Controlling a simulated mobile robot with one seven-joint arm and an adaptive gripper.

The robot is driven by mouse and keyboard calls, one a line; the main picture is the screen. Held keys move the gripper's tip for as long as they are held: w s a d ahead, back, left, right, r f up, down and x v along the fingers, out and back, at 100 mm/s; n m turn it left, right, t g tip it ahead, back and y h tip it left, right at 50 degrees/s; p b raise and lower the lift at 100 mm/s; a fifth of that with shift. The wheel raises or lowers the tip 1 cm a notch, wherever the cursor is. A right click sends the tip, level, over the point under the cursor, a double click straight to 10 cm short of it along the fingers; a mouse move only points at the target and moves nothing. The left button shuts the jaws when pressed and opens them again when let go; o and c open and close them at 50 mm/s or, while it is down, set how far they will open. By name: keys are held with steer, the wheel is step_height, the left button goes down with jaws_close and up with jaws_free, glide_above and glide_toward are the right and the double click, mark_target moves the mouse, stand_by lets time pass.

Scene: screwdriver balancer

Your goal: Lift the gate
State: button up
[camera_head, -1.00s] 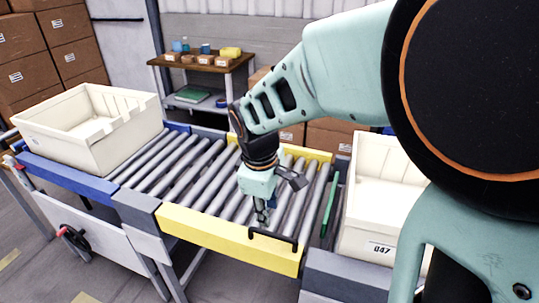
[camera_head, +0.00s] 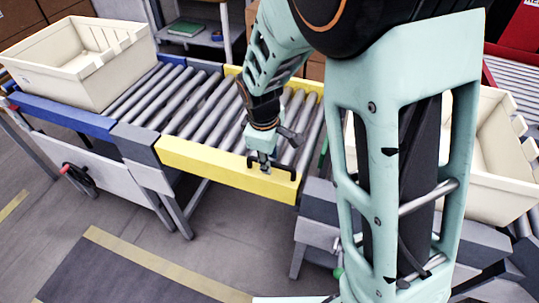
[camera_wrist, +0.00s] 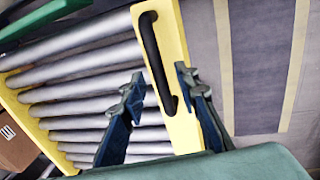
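The gate is a yellow-framed section of grey rollers (camera_head: 225,168) in the conveyor, lying level with the section to its left. A black bar handle (camera_head: 285,172) is fixed on its front yellow rail; it also shows in the wrist view (camera_wrist: 152,50). My gripper (camera_head: 262,163) points down at the front rail, at the handle's left end. In the wrist view my gripper (camera_wrist: 160,80) has its two fingers apart, with the near end of the handle between them. I see no clear contact, and nothing is held.
A cream crate (camera_head: 85,65) sits on the blue-railed conveyor at left. Another cream crate (camera_head: 500,150) is at right, partly behind my arm. A green bar (camera_head: 323,155) is by the gate's right side. The floor (camera_head: 215,240) in front is clear.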

steer(key=shift+c, duration=0.3)
jaws_close()
steer(key=shift+r, duration=0.15)
